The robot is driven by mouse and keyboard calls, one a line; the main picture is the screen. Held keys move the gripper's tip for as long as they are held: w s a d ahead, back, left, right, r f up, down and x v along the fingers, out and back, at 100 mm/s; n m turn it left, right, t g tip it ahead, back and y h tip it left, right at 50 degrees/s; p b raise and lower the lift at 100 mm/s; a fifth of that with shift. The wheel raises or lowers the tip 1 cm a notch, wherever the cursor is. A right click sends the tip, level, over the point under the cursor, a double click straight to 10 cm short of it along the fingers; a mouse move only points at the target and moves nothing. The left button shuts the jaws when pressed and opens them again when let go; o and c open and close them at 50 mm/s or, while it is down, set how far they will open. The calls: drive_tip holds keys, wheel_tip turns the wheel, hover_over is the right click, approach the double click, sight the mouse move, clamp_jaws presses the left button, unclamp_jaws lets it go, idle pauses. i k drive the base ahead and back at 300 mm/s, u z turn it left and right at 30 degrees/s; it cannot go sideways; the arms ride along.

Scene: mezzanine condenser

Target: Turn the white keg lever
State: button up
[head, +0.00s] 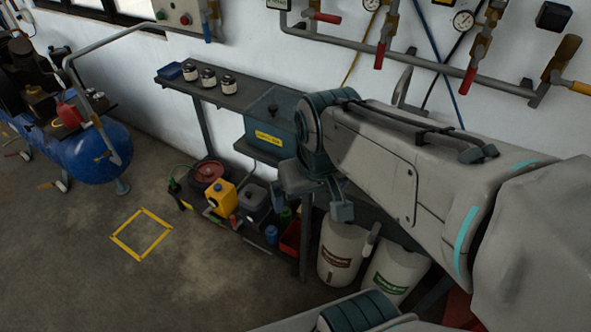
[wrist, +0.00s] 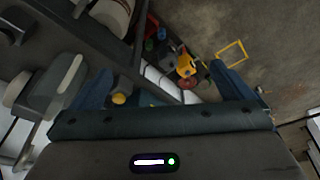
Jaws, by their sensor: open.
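Two white kegs stand under the bench: one with a brown label (head: 341,252) and one with a green label (head: 396,272). A pale, upright lever-like handle (head: 372,238) shows between their tops; I take it for the white keg lever. In the wrist view a pale bar on a grey body (wrist: 66,76) lies left of my fingers and may be the same lever. One keg (wrist: 112,14) shows at the top there. My gripper (wrist: 165,92) is open and empty, apart from the lever. In the head view my gripper (head: 322,203) hangs in front of the bench, partly hidden by my arm.
A yellow can (head: 220,196) and other containers crowd the low shelf. Pipes with red-handled valves (head: 381,54) run along the wall. The floor around the yellow square (head: 141,232) is clear.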

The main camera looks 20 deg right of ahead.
sight(369, 244)
drive_tip(key=u, duration=0.85)
drive_tip(key=k, duration=0.8)
drive_tip(key=z, duration=0.75)
